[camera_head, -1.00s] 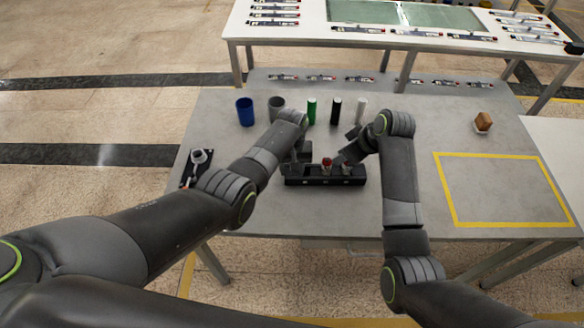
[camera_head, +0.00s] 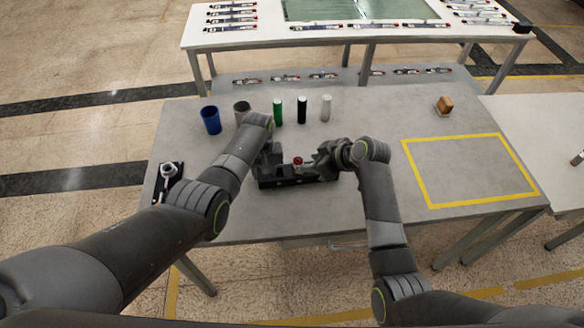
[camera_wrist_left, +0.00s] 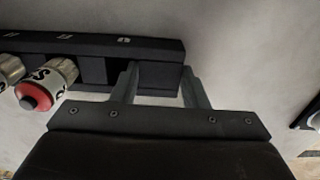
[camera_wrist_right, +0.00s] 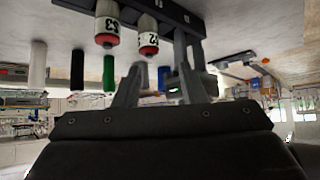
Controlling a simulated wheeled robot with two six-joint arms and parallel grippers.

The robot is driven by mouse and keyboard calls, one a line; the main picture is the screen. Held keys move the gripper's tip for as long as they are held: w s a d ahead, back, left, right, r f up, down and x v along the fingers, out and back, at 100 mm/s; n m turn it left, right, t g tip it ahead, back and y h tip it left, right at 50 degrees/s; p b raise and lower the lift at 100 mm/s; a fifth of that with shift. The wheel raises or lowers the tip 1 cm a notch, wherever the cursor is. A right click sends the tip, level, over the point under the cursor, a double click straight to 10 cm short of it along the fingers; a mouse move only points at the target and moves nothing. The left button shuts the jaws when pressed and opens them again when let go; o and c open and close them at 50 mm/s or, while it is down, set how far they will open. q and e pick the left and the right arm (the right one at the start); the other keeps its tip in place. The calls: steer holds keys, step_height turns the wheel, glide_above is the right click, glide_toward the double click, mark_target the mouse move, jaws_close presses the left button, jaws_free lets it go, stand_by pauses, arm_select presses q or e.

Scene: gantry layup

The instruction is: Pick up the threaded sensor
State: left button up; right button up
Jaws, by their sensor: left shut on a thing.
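The black rack (camera_head: 280,183) sits on the grey table and holds sensors with silver bodies and red ends. One red-ended sensor (camera_head: 298,160) shows in the head view. The right wrist view shows sensors marked S3 (camera_wrist_right: 107,27) and S2 (camera_wrist_right: 148,37) in the rack. My left gripper (camera_wrist_left: 160,80) is shut on one end of the rack, with the sensors beside it. My right gripper (camera_wrist_right: 159,58) is open at the rack, its fingers close to the S2 sensor. In the head view my right gripper covers the rack's right part.
A blue cup (camera_head: 211,120), a grey cup (camera_head: 241,110) and green (camera_head: 277,112), black (camera_head: 302,110) and white (camera_head: 326,107) cylinders stand behind the rack. A black fixture (camera_head: 168,182) lies at left. The yellow-outlined area (camera_head: 470,203) at right is empty.

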mark_target(300, 162)
steer(key=s+d+f+m+t+y, duration=0.2)
steer(key=s+d+t, duration=0.1)
steer(key=t, duration=0.1)
steer(key=shift+t, duration=0.3)
steer(key=shift+x, duration=5.8)
steer(key=shift+w+d, duration=0.1)
steer(key=shift+d, duration=0.05)
steer(key=c, duration=0.8)
steer(key=shift+r, duration=0.1)
step_height(300, 162, up, 10)
steer(key=shift+f, duration=0.1)
